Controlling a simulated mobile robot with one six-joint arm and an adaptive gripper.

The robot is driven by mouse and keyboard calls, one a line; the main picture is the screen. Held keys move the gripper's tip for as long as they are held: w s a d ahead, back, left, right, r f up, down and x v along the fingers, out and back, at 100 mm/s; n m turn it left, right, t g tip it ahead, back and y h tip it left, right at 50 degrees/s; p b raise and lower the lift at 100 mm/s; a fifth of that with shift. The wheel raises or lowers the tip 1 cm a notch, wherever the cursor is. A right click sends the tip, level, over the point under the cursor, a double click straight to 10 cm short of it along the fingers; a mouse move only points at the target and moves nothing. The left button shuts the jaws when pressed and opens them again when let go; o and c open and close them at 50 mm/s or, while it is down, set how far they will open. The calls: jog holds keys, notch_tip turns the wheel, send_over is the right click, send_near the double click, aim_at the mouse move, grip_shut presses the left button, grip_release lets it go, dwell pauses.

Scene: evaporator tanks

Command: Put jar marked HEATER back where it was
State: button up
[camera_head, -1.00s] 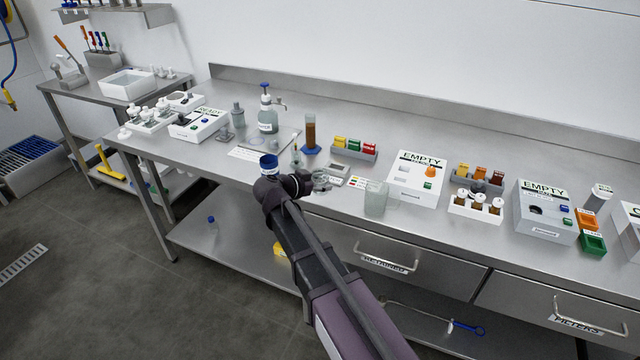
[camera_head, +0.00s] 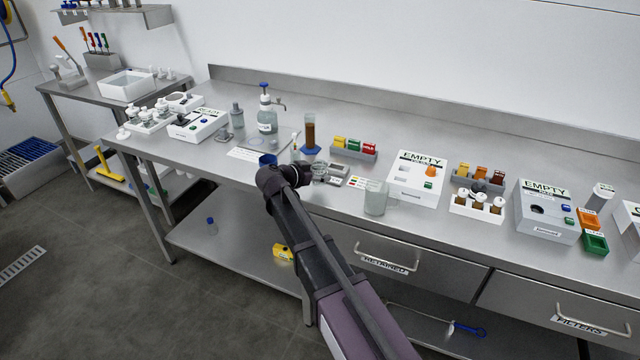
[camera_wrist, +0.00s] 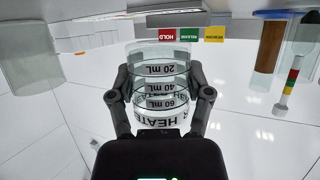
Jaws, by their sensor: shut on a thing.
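The glass jar marked HEATER (camera_wrist: 160,80) is held between the two fingers of my gripper (camera_wrist: 160,92) in the wrist view. In the head view my gripper (camera_head: 304,174) is at the front part of the steel bench, left of the large clear beaker (camera_head: 375,198). The jar is small and partly hidden by my wrist in that view. I cannot tell whether its base touches the bench.
A colour-coded card (camera_head: 358,182) lies right of my gripper. A brown-filled cylinder (camera_head: 310,132) on a blue base and a rack of coloured blocks (camera_head: 355,148) stand behind. A white EMPTY box (camera_head: 418,180) is further right. A pump bottle (camera_head: 266,115) stands behind left.

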aim_at(313, 183)
jog(key=shift+f+b, duration=1.15)
jog(key=shift+f, duration=0.3)
jog(key=shift+f, duration=0.15)
jog(key=o, duration=1.3)
jog(key=shift+r, duration=0.25)
jog(key=shift+s+a+r, duration=0.15)
jog(key=shift+s+a, duration=0.05)
jog(key=shift+s, duration=0.05)
jog(key=p+v, duration=0.4)
jog(key=v, duration=0.7)
jog(key=shift+p, duration=0.3)
jog(key=shift+a, duration=0.15)
